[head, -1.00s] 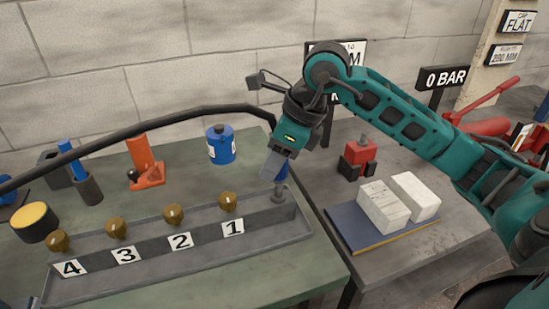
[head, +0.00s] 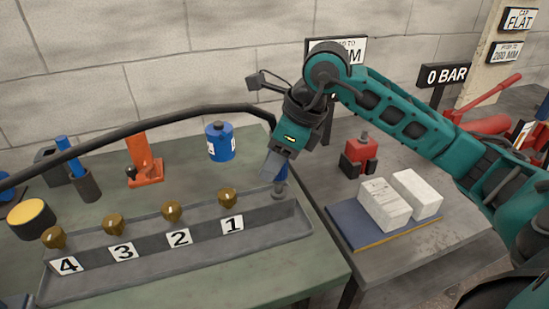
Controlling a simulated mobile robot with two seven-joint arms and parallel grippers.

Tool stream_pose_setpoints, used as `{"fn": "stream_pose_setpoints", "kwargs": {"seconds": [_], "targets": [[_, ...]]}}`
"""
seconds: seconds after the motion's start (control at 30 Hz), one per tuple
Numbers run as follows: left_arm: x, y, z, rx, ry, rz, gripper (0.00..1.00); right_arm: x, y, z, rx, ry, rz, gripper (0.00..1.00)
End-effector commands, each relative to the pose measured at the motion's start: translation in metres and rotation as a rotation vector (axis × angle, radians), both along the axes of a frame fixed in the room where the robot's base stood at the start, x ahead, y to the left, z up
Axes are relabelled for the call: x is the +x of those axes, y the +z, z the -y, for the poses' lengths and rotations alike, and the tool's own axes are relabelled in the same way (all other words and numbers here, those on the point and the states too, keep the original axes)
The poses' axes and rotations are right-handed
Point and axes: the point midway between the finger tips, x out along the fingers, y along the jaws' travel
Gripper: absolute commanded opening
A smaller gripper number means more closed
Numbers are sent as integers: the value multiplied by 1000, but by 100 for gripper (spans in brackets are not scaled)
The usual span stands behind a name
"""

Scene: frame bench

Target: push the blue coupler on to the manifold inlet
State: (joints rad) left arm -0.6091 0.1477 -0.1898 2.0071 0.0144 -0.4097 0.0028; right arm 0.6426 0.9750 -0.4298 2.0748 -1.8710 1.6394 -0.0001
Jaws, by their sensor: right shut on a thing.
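My right gripper (head: 276,170) points down at the right end of the grey manifold tray (head: 180,262). It is shut on the blue coupler (head: 281,175), which is mostly hidden by the jaws. The black hose (head: 140,127) arches in from the left and runs behind my right wrist. The manifold inlet (head: 278,190) is a grey metal fitting right below the coupler. The coupler is over or against its top; I cannot tell how far it is on. My left gripper is not in view.
Several brass knobs (head: 228,197) stand along the manifold, by number plates 1 to 4. Behind are a blue canister (head: 221,142) and an orange stand (head: 143,165). At right are a red block (head: 361,152), white blocks (head: 384,204) and a 0 BAR sign (head: 446,75).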

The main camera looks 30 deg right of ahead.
Motion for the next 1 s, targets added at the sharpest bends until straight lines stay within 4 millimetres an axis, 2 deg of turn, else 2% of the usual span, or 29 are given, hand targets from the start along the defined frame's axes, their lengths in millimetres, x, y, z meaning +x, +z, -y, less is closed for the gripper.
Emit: {"fn": "stream_pose_setpoints", "kwargs": {"seconds": [1.0], "targets": [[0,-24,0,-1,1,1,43,0,-26,0,0,0,1,4]]}}
